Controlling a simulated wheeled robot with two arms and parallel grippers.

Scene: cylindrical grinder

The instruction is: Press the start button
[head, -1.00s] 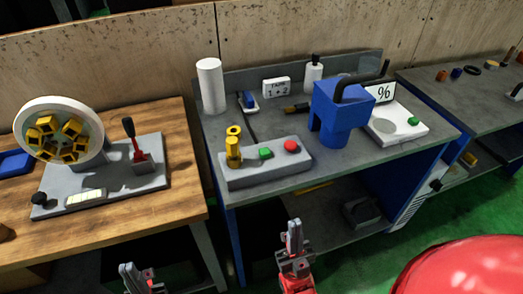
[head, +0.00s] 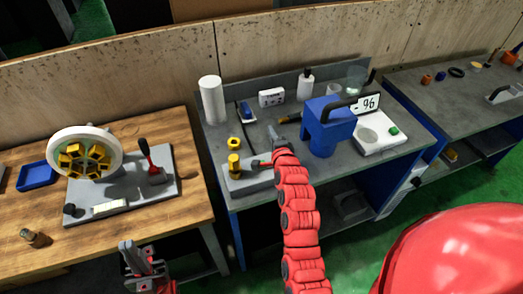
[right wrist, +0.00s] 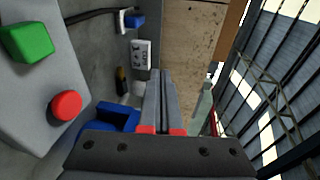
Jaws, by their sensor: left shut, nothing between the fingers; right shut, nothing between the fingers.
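The grey control box (head: 248,185) stands at the front left of the grey workbench. The right wrist view shows a green button (right wrist: 28,42) and a red button (right wrist: 66,105) on it. My left gripper (head: 128,246) is shut and empty, low in front of the wooden table.
A yellow part (head: 234,165) stands on the box's left end. A blue machine (head: 328,125) is right of my right arm. A white cylinder (head: 211,98) stands behind. The wooden table (head: 185,205) is at left.

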